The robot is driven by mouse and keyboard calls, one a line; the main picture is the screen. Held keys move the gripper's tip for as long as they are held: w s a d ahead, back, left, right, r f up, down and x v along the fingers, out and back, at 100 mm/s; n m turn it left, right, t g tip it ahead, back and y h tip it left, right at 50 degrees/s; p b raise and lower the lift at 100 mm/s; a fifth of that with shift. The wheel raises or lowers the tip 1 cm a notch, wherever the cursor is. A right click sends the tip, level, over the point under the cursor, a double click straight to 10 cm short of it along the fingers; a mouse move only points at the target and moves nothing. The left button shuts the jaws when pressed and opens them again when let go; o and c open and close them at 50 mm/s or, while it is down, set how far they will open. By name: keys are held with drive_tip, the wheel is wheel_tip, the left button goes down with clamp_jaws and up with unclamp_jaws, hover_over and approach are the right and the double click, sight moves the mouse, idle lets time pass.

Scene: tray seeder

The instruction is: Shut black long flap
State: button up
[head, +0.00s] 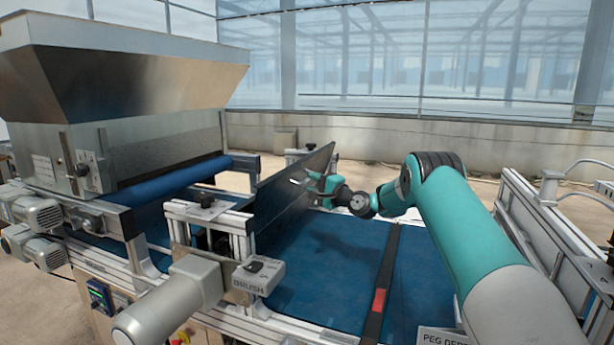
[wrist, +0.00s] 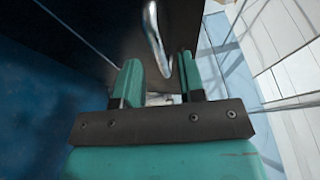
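The black long flap (head: 290,200) stands raised and steeply tilted across the blue belt in the head view. Its dark face (wrist: 95,30) fills the upper part of the wrist view. A curved silver bar handle (wrist: 153,35) is fixed on that face. My gripper (wrist: 160,65) is right at the handle, with its two teal fingers apart and the handle's lower end showing between them. Gaps show beside the handle, so I see no firm grip. In the head view my gripper (head: 309,180) is at the flap's right face, near its far upper part; the fingertips are small there.
The blue belt (head: 335,265) runs under the flap, crossed by a dark strip with a red patch (head: 379,300). A BRUSH motor unit (head: 200,285) stands at the near side. A metal hopper (head: 110,70) rises at left. White rails (head: 545,230) stand at right.

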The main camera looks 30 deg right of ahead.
sight(306, 180)
drive_tip(key=shift+x, duration=1.85)
drive_tip(key=shift+s, duration=0.1)
drive_tip(key=shift+c, duration=0.3)
clamp_jaws()
